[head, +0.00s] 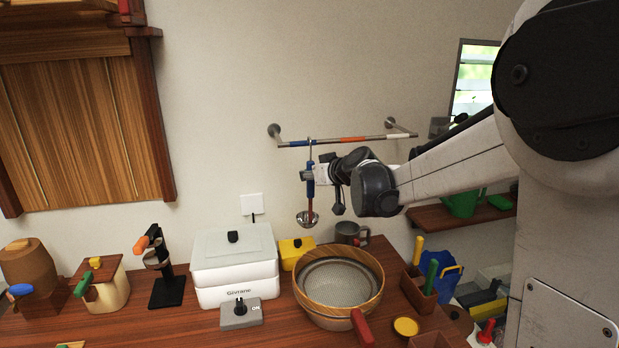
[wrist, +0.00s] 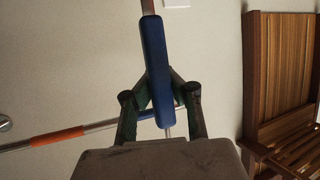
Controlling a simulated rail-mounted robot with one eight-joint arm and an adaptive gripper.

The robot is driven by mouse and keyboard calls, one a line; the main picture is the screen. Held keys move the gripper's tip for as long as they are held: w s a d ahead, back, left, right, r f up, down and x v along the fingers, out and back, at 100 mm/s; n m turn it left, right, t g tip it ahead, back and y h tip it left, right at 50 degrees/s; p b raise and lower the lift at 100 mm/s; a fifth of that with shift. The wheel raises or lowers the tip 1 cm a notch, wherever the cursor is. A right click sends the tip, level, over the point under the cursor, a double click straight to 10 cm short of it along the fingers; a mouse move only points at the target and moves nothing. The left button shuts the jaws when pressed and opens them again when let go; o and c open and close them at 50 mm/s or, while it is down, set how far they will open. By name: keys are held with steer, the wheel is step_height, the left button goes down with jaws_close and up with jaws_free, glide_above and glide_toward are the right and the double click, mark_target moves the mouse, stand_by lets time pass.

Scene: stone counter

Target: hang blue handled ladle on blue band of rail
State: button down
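The ladle has a blue handle (head: 310,180), a reddish-brown lower shaft and a metal bowl (head: 307,218) hanging downward. My gripper (head: 317,174) is shut on the blue handle; the wrist view shows the handle (wrist: 157,60) between both fingers. The ladle is roughly upright in front of the wall rail (head: 378,137). Its thin metal top end reaches up to the rail by the blue band (head: 322,140). I cannot tell whether the hook touches or rests on the rail. The wrist view shows the blue band (wrist: 147,113) partly hidden behind the handle and fingers, beside an orange band (wrist: 58,136).
Below are a white appliance (head: 235,265), a yellow box (head: 296,252), a metal mug (head: 351,233) and a wooden bowl with a sieve (head: 338,283). A wooden cabinet (head: 88,130) is at the left. The wall around the rail is clear.

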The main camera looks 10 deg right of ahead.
steer(key=w+f, duration=0.2)
steer(key=w, duration=0.6)
steer(key=shift+f+b, duration=0.2)
steer(key=shift+b, duration=0.2)
stand_by(0.5)
